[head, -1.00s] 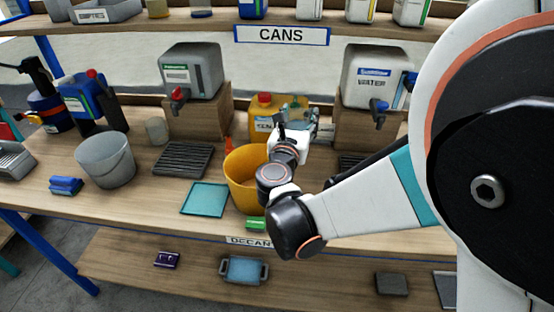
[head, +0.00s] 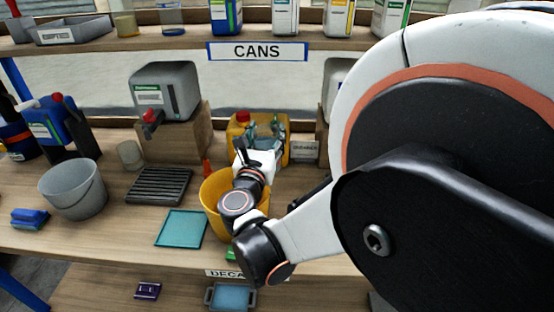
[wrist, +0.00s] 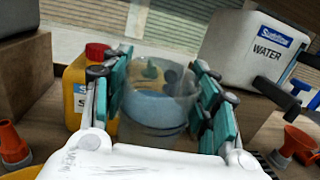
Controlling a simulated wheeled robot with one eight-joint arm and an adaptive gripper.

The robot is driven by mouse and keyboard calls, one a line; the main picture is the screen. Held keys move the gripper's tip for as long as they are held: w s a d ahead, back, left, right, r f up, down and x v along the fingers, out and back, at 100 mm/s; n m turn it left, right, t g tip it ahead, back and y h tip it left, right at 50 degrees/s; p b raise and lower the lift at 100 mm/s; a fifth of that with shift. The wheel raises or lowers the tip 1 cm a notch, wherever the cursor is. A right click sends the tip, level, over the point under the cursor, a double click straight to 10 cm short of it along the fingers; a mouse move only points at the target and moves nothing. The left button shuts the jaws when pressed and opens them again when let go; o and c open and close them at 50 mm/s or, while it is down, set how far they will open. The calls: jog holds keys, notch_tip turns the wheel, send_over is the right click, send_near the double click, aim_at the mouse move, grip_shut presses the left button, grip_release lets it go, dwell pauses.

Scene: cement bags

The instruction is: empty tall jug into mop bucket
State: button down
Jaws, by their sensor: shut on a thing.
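A clear see-through jug (wrist: 152,128) stands upright between my gripper's teal-padded fingers in the wrist view. Bluish contents show through its wall. My gripper (wrist: 158,92) is shut on it. In the head view my gripper (head: 264,138) is above and behind the yellow bucket's rim, in front of a yellow can; the jug is mostly hidden there. The yellow bucket (head: 214,192), likely the mop bucket, stands on the bench, partly covered by my wrist. Its inside is mostly hidden. A grey bucket (head: 72,190) stands farther left.
A yellow can with a red cap (wrist: 78,82) is close behind the jug. A white WATER container (wrist: 255,48) stands to the right. An orange funnel (wrist: 298,145) is at the right. A teal tray (head: 181,228) and black grate (head: 159,185) lie left of the yellow bucket.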

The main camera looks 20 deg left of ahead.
jog(key=shift+d+m+h, duration=0.65)
jog(key=shift+m+h, duration=0.05)
jog(key=shift+h, duration=0.3)
jog(key=s+d+f+m+g+h, duration=0.1)
jog(key=s+d+m+g+h, duration=0.1)
jog(key=h, duration=0.5)
jog(key=shift+s+d+m, duration=0.45)
jog(key=shift+d+m, duration=0.95)
jog(key=shift+d, duration=0.35)
jog(key=s+a+r+n+t+y, duration=0.1)
jog(key=r+n+t, duration=0.3)
jog(key=r, duration=0.4)
jog(key=s+a+r+n+t+y, duration=0.1)
jog(key=s+a+r+n+t, duration=0.3)
jog(key=r+t, duration=0.3)
jog(key=shift+s+a+r+n+y, duration=0.2)
jog(key=shift+s+r+n+y, duration=0.1)
jog(key=shift+r, duration=0.4)
